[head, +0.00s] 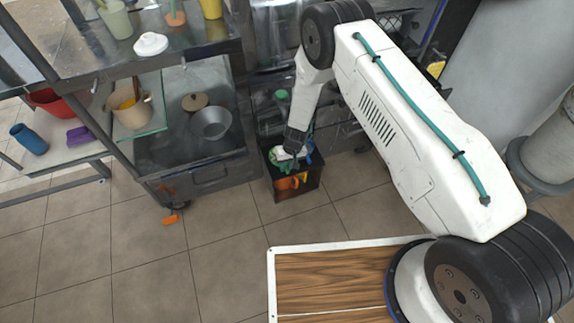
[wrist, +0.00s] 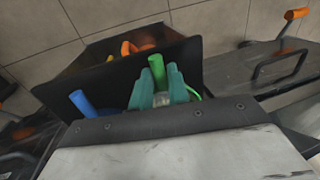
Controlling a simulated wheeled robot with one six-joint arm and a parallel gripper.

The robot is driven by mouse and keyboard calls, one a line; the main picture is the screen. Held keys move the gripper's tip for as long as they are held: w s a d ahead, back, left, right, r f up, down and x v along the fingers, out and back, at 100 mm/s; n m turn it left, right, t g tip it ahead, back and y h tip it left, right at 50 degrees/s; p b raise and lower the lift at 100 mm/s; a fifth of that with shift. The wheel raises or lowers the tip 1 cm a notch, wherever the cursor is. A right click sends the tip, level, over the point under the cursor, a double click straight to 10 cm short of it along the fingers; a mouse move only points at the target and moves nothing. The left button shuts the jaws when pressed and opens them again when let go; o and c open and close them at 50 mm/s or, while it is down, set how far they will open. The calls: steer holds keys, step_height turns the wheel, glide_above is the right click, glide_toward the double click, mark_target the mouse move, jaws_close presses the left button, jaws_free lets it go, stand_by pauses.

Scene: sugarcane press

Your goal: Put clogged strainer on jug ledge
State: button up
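My gripper (wrist: 162,88) reaches down into a dark bin (head: 313,183) on the floor. In the wrist view its two teal fingers stand a little apart, with a green handle-like piece (wrist: 157,66) and a pale patch between them. I cannot tell whether the fingers grip it. In the head view a white and green piece (head: 281,154) shows beside the gripper at the bin's mouth. I cannot tell whether either piece belongs to the clogged strainer. A beige jug-like vessel (head: 131,113) stands on the shelf at left. I cannot make out a jug ledge.
The bin also holds orange pieces (wrist: 130,48) and a blue handle (wrist: 82,103). A metal bowl (head: 211,123) and a brown lid (head: 194,102) rest on the shelf beside the bin. A red bowl (head: 45,101) stands farther left.

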steer(key=shift+o, duration=1.1)
step_height(320, 180, up, 12)
steer(key=d, duration=0.2)
steer(key=shift+w+d, duration=0.15)
steer(key=shift+w, duration=0.2)
